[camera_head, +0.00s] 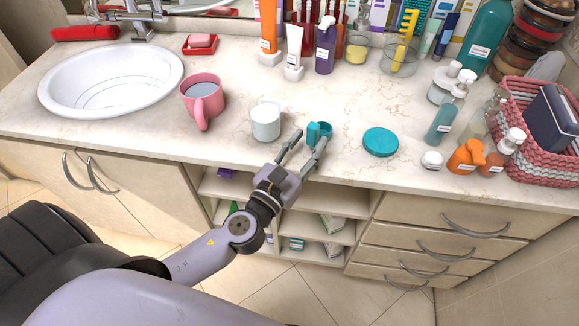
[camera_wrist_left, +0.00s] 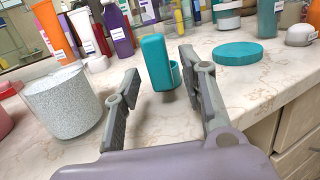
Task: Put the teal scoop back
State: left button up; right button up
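The teal scoop (camera_head: 314,131) is on the counter near its front edge, with its upright flat handle nearest my gripper and its round cup behind. In the left wrist view the scoop (camera_wrist_left: 155,62) shows between the finger ends, with gaps on both sides. My left gripper (camera_head: 311,138) is open, one finger on each side of the scoop, and does not grip it. A whitish speckled jar (camera_head: 265,122) stands just left of the gripper; it is large in the left wrist view (camera_wrist_left: 65,103). A round teal lid (camera_head: 380,142) lies flat to the right. My right gripper is out of view.
A pink mug (camera_head: 202,97) and a white basin (camera_head: 112,80) are to the left. Bottles, tubes and cups line the back. A pump bottle (camera_head: 444,120), an orange bottle (camera_head: 466,157) and a woven basket (camera_head: 526,91) crowd the right. Counter is clear around the lid.

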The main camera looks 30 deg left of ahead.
pick_arm(q)
jog(key=s+a+b, duration=0.1)
jog(key=s+b, duration=0.2)
jog(key=s, duration=0.6)
jog(key=shift+s+f, duration=0.15)
jog(key=shift+f, duration=0.25)
